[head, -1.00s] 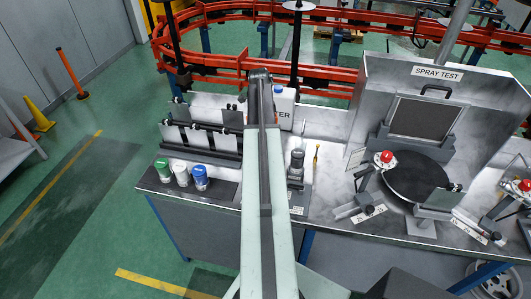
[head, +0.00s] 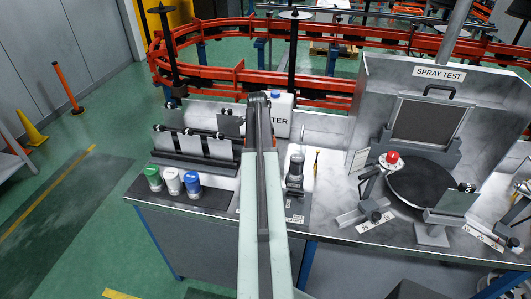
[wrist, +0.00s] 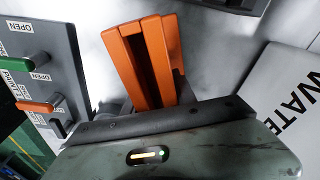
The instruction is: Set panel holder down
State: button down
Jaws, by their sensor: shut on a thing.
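In the wrist view my gripper's orange fingers (wrist: 148,60) are closed together above a pale bench top. The panel holder they are shut on is mostly hidden behind the fingers and the wrist housing. In the head view my own arm covers the gripper. A grey panel with a dark clip (head: 229,125) shows just left of the arm, near the water container; I cannot tell whether it is the held one. A rack (head: 190,163) at the left carries several grey panels.
A white water container (head: 281,118) stands right of the arm; it also shows in the wrist view (wrist: 285,95). Levers marked OPEN (wrist: 35,60) are at the left there. Bottles (head: 172,182) stand at the bench's front left. The spray test booth (head: 440,75) is at the right.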

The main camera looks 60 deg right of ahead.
jog(key=c, duration=1)
grip_release()
jog(key=r+p, duration=0.8)
jog(key=w+a+r+p, duration=0.1)
jog(key=r+p, duration=0.3)
jog(key=shift+r+p, duration=0.2)
jog(key=shift+p, duration=0.1)
jog(key=shift+w+f, duration=0.1)
jog(key=shift+f, duration=0.05)
